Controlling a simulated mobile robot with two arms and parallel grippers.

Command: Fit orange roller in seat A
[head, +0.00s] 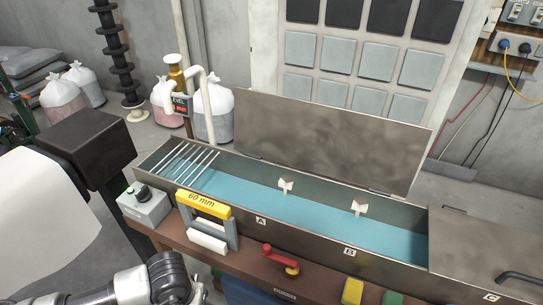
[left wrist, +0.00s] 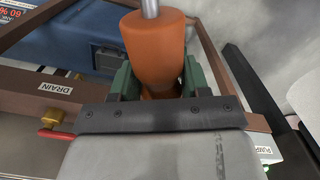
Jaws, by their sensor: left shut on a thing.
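The orange roller (left wrist: 155,45) is in the left wrist view, with a grey metal shaft end at its top. My left gripper (left wrist: 159,82) is shut on it, its green fingers on either side of the roller. Neither the roller nor this gripper shows in the head view. The long metal trough (head: 233,146) holds blue liquid. Its front wall carries a label A (head: 261,221) and a label B (head: 349,252). A white notched bracket (head: 285,186) stands on the back side near A, and a similar bracket (head: 358,208) near B; both look empty. My right gripper is not in view.
The trough's lid (head: 335,145) stands open behind it; a closed cover (head: 485,250) is at the right. Parallel bars (head: 190,163) cross its left end. A yellow 60 mm block (head: 203,203), a control box (head: 145,205) and a red-handled valve (head: 282,259) are in front.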

